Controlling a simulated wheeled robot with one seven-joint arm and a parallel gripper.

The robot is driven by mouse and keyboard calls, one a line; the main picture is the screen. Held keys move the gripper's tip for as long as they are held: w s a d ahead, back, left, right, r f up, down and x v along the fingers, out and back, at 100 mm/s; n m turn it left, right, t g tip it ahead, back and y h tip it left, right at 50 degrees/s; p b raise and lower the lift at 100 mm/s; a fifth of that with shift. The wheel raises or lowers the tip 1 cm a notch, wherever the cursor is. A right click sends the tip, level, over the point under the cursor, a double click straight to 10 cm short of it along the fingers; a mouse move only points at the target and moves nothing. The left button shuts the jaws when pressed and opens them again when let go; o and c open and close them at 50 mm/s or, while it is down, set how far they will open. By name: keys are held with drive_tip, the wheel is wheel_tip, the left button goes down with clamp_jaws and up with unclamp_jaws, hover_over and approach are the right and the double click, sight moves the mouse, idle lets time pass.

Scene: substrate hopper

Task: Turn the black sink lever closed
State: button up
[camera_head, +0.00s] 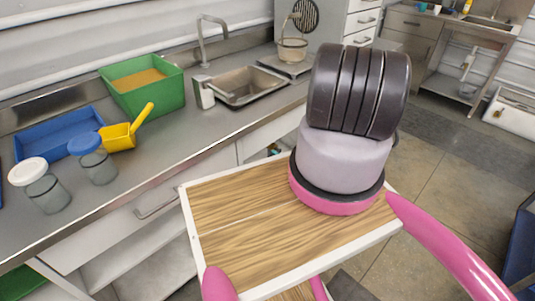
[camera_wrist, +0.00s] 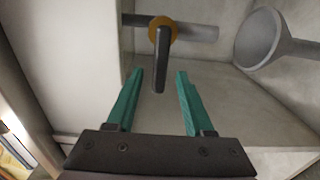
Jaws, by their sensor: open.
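The black lever (camera_wrist: 161,58) hangs straight down in the wrist view from an orange-brown round hub (camera_wrist: 162,29). The hub sits on a grey horizontal pipe (camera_wrist: 196,33). My gripper (camera_wrist: 160,73) has two teal fingers, spread apart and empty. In the picture the lower part of the lever lies between the fingertips, with a gap on each side. I cannot tell whether the lever is at their depth or beyond them. The head view shows neither my gripper nor this lever.
In the wrist view, a grey funnel-shaped fitting (camera_wrist: 263,38) is right of the lever, and a pale wall (camera_wrist: 80,60) stands close left. In the head view, a counter (camera_head: 150,165) holds a sink (camera_head: 244,86), green bin (camera_head: 143,84), blue tray (camera_head: 54,136) and jars (camera_head: 47,192).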

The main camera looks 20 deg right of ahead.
sight(271, 155)
drive_tip(key=x, duration=0.5)
drive_tip(key=shift+w+a, duration=0.1)
drive_tip(key=shift+w, duration=0.25)
clamp_jaws()
idle(1.1)
